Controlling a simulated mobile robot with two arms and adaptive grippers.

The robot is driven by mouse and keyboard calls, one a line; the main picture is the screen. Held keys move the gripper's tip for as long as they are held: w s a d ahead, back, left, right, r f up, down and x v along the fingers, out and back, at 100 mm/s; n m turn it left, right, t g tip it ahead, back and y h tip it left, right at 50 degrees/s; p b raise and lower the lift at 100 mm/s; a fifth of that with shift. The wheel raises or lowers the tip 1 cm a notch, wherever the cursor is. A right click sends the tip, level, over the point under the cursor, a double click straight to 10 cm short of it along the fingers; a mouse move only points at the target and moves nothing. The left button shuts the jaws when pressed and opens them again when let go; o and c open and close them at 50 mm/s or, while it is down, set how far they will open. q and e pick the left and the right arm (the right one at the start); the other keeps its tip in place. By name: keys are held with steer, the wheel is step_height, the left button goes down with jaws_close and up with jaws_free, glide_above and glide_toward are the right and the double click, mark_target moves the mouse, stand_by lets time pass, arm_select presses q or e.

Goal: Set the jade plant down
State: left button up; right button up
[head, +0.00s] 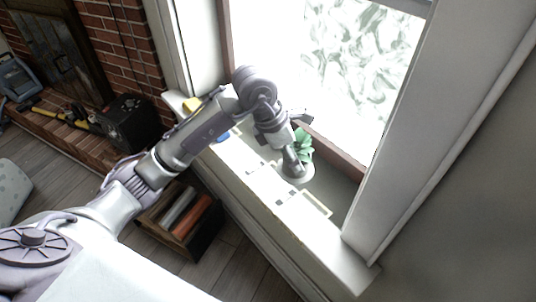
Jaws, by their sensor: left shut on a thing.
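The jade plant (304,142) shows as thick green leaves above the windowsill, at the right of the head view, close to the window frame. My left arm reaches in from the left, and my left gripper (295,166) is shut on the jade plant. The arm and gripper hide much of the plant and its pot. A pale round shape shows around the gripper's end; I cannot tell whether it is pot or saucer, or whether the plant touches the sill. My right gripper is not in view.
The white windowsill (335,255) is bare toward its near right end. A thin pale square outline (319,203) lies just right of the gripper. A wooden crate (200,244) stands on the floor below.

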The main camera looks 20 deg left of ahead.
mark_target(289, 169)
arm_select(q)
steer(key=f, duration=0.4)
steer(key=shift+s+a+f, duration=0.1)
steer(key=shift+s+f, duration=0.2)
steer(key=shift+s, duration=0.05)
steer(key=shift+w+f, duration=0.15)
steer(key=shift+f, duration=2.05)
steer(key=o, duration=0.9)
steer(key=shift+f, duration=0.15)
steer(key=o, duration=0.4)
steer(key=shift+r, duration=0.2)
steer(key=v, duration=1.2)
